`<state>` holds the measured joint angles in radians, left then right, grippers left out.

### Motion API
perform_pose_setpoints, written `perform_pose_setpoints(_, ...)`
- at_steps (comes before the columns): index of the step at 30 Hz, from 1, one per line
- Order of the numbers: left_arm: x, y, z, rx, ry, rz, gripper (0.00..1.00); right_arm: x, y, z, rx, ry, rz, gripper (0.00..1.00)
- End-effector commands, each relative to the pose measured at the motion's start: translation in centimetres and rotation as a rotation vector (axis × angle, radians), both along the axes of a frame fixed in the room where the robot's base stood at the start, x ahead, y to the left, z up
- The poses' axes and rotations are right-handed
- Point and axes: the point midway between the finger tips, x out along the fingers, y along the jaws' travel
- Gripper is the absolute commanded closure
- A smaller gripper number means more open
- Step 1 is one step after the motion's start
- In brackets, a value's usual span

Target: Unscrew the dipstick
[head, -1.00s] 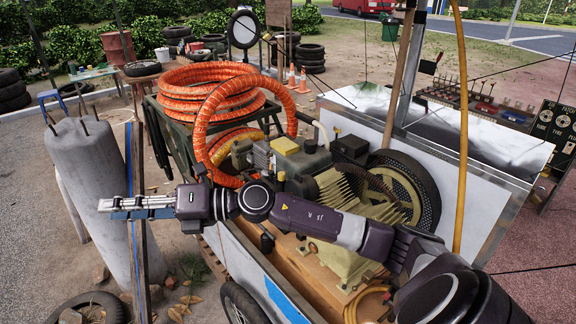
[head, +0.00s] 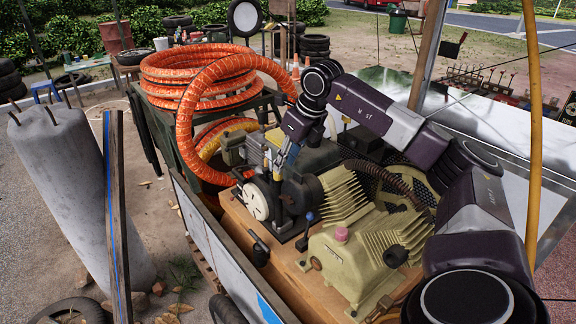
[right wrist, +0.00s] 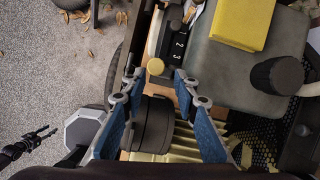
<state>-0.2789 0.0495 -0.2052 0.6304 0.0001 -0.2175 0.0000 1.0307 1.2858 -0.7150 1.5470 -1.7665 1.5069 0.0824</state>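A small round yellow knob (right wrist: 155,66), which looks like the dipstick's cap, shows in the right wrist view beside a dark panel with numbers. It lies just beyond and between the fingertips of my right gripper (right wrist: 156,76). The two blue-padded fingers are apart, with nothing held between them. In the head view my right gripper (head: 287,160) points down at the engine on the cart; the knob cannot be made out there.
A black cylinder (right wrist: 153,125) sits below and between the fingers. A black cap (right wrist: 275,75) and a yellow block (right wrist: 243,22) are to the right. An orange hose coil (head: 195,75) lies behind the engine. The olive compressor pump (head: 355,265) stands in front.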

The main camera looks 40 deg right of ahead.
Motion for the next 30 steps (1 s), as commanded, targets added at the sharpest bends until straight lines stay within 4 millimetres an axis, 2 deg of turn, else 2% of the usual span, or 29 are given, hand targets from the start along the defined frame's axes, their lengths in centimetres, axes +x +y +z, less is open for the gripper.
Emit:
perform_pose_setpoints(6, -2.8, 3.5, 0.3, 0.042, 0.038, -0.004, 0.60, 0.7, 0.2, -1.9, 0.001, 0.003, 0.002, 0.72)
perform_pose_setpoints(10, -4.3, 4.7, 0.8, 0.056, 0.061, -0.003, 0.60, 1.5, 0.2, -3.8, 0.002, 0.003, 0.000, 0.72)
perform_pose_setpoints(14, -4.2, 4.3, 1.2, 0.052, 0.058, -0.003, 0.60, 2.2, 0.3, -5.5, 0.003, 0.002, 0.001, 0.72)
perform_pose_setpoints(18, -2.8, 2.8, 1.5, 0.034, 0.039, 0.000, 0.60, 2.7, 0.4, -6.8, 0.001, 0.000, 0.002, 0.72)
perform_pose_setpoints(23, -1.2, 1.8, 1.7, 0.020, 0.015, -0.004, 0.60, 2.9, 0.4, -7.3, 0.001, 0.000, 0.001, 0.72)
perform_pose_setpoints(29, -1.5, 2.1, 1.6, 0.025, 0.019, -0.006, 0.60, 2.9, 0.4, -7.3, 0.001, -0.001, 0.001, 0.72)
perform_pose_setpoints(30, -1.7, 2.3, 1.6, 0.027, 0.022, -0.005, 0.60, 2.9, 0.4, -7.3, 0.001, -0.001, 0.001, 0.77)
